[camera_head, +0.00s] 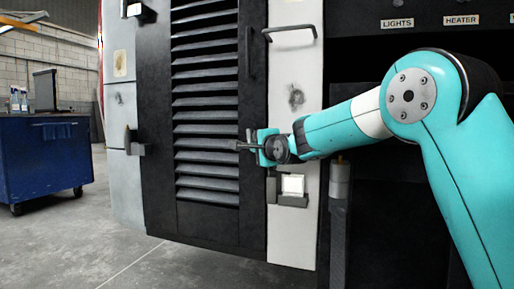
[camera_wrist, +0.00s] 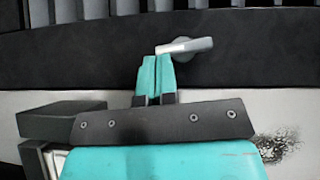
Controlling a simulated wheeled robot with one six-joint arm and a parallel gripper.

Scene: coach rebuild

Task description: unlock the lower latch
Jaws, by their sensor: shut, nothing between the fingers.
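The lower latch (camera_wrist: 190,46) is a small grey metal handle on a round pivot, set on the dark frame of the louvred door. In the wrist view its arm points left from the pivot. My gripper (camera_wrist: 155,62) has its two teal fingers together, with nothing between them. The fingertips are at the free left end of the handle; I cannot tell whether they touch it. In the head view my gripper (camera_head: 243,146) reaches the right edge of the door at lower-middle height, and the latch is largely hidden there.
The black louvred door (camera_head: 205,213) fills the middle. A blue cart (camera_head: 40,165) stands far left. The floor between is clear.

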